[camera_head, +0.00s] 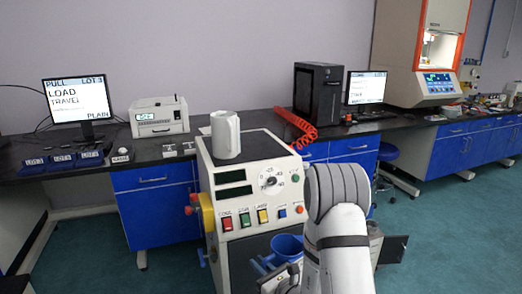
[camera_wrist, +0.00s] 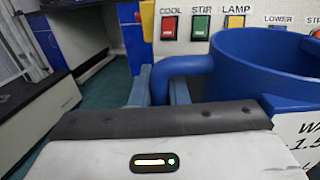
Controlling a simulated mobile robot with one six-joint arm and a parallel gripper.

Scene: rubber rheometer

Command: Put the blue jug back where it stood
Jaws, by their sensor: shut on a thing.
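The blue jug (camera_head: 287,246) is in front of the control-panel machine, partly hidden behind my arm. In the wrist view the jug (camera_wrist: 262,62) fills the right side, its open rim up, with a white label partly cut off by the picture edge. My gripper (camera_wrist: 160,90) is shut on the jug's handle, with one blue-grey finger on each side of it. In the head view my gripper (camera_head: 264,268) shows only in part, left of the jug. I cannot tell whether the jug's base touches anything.
The machine (camera_head: 232,178) has coloured buttons, a dial and a red-yellow knob on its left side. A white jug (camera_head: 226,136) stands on its top. A dark bench (camera_head: 75,168) with a monitor, a printer-like device and blue blocks runs behind.

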